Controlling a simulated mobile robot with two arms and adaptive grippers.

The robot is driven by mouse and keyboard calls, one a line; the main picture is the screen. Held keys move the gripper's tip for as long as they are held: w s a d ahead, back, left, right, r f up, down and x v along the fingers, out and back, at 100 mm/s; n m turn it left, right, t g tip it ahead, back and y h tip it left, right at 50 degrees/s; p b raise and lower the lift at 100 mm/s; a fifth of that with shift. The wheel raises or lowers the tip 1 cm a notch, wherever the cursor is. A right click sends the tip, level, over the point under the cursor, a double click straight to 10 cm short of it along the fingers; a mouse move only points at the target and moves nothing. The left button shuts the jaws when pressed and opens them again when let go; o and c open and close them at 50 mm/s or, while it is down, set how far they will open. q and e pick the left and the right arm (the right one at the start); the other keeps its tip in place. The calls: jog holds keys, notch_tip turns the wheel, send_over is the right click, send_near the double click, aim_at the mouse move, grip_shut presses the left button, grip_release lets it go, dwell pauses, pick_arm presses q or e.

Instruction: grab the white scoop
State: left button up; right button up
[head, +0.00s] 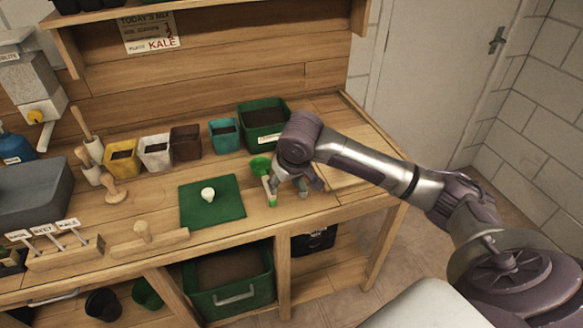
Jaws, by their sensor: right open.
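A small white cup-like piece (207,195), which looks like the white scoop, stands on a square green mat (225,212) in the middle of the bench. Its handle cannot be made out clearly. My right gripper (287,196) is open to the right of the mat, pointing down close to the bench top, with nothing visibly held. It is apart from the white piece. A green cup-like piece (261,165) is right beside the gripper's left finger, and I cannot tell if they touch. My left gripper is not in view.
Yellow (122,158), white (154,153), brown (186,141) and teal (224,135) pots and a green planter (264,122) line the back. Wooden-handled tools (92,150) and a grey tub (32,187) stand left. The bench's right end is clear.

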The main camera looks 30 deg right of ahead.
jog(key=w+d+r+m, duration=0.2)
jog(key=d+r, duration=0.3)
jog(key=d, duration=0.1)
jog(key=shift+m+h, duration=0.3)
jog(key=x, duration=0.8)
jog(key=shift+w+d+r+p, duration=0.1)
jog(key=shift+w+d+p, duration=0.15)
jog(key=shift+w+p, duration=0.05)
jog(key=shift+d+p+x, duration=0.15)
jog(key=shift+p+x, duration=0.15)
jog(key=shift+x, duration=1.05)
jog(key=shift+d+p+x, duration=0.2)
jog(key=shift+p+x, duration=0.05)
jog(key=shift+x, duration=1.05)
jog(key=shift+r, duration=0.1)
grip_shut()
